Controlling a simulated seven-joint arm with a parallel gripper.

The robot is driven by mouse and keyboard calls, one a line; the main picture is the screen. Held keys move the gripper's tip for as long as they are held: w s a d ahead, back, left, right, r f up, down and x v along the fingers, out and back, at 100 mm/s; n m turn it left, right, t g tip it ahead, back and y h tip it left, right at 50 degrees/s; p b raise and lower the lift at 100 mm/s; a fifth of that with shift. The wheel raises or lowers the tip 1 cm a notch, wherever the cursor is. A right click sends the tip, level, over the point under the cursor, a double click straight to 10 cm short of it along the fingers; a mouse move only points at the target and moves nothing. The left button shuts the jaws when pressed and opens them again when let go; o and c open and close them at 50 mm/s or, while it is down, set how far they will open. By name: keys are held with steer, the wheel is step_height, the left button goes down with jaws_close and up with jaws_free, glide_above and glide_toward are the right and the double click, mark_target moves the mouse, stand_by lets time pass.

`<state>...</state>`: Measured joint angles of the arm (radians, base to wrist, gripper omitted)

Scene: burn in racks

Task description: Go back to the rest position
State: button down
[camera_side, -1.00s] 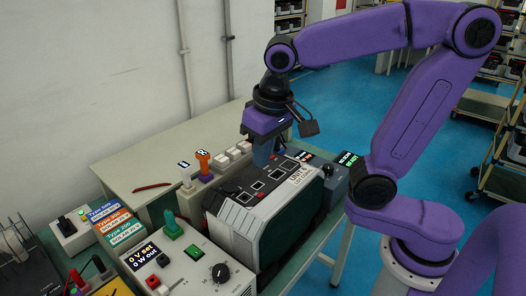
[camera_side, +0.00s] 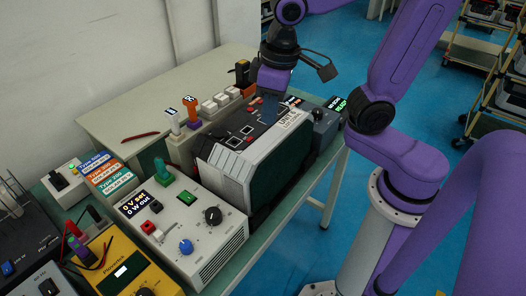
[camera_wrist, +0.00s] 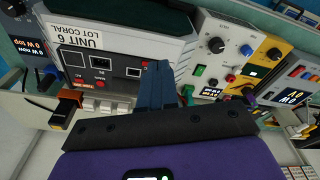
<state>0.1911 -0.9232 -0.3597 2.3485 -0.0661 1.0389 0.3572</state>
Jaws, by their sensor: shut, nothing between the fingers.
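My gripper (camera_side: 270,108) points down over the rear top of the dark unit with a pale front edge (camera_side: 238,158) in the side view. Its blue-grey fingers are together with nothing between them. In the wrist view my gripper's fingers (camera_wrist: 158,82) are side by side and overlap the unit's socket panel (camera_wrist: 110,68). The label there reads UNIT 6 LOT CORAL (camera_wrist: 85,38). I cannot tell whether the fingertips touch the unit.
A power supply (camera_side: 228,248) reading 0 V set stands in front of the unit, with a yellow meter (camera_side: 112,262) beside it. White and orange plugs (camera_side: 190,112) and white blocks (camera_side: 215,103) line the back. A red pen-like thing (camera_side: 140,138) lies on the clear table (camera_side: 150,105).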

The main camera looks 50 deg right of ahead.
steer(key=s+d+f+n, duration=0.2)
steer(key=s+n, duration=0.2)
steer(key=s, duration=0.2)
steer(key=s+d+f+n+g, duration=0.1)
steer(key=s+d+f+n, duration=0.1)
steer(key=s, duration=0.4)
steer(key=shift+s+d+f+n, duration=0.3)
steer(key=shift+d+f+n, duration=0.15)
steer(key=shift+n, duration=0.55)
